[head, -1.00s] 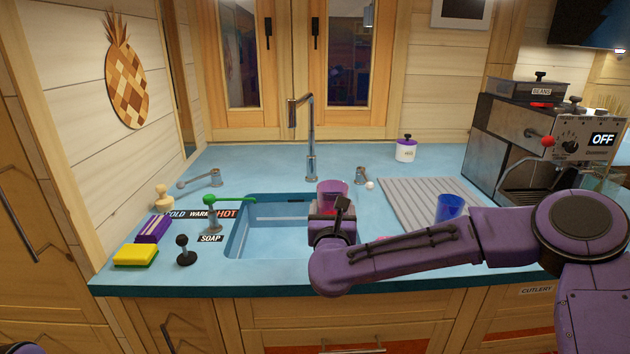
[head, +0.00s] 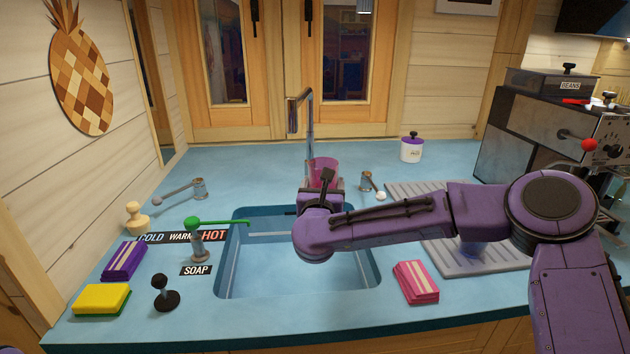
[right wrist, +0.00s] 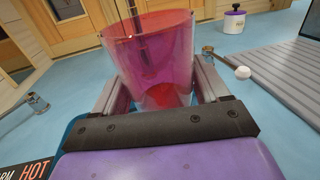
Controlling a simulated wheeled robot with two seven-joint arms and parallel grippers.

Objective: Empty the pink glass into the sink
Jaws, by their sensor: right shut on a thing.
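The pink glass (head: 324,172) is see-through and roughly upright in the head view, above the back part of the sink. My right gripper (head: 320,190) is shut on it, and my wrist hides its lower part. In the right wrist view the pink glass (right wrist: 150,60) stands between the two fingers of my right gripper (right wrist: 155,95), with a redder patch low inside that may be liquid. The blue sink basin (head: 270,272) lies below and in front of the glass and looks empty. My left gripper is not in view.
The faucet (head: 309,130) rises right behind the glass. A green-topped soap pump (head: 200,240), a black knob (head: 165,295) and sponges, one pink (head: 416,282), stand around the sink. A drying rack (head: 480,262) with a blue cup is partly behind my right arm.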

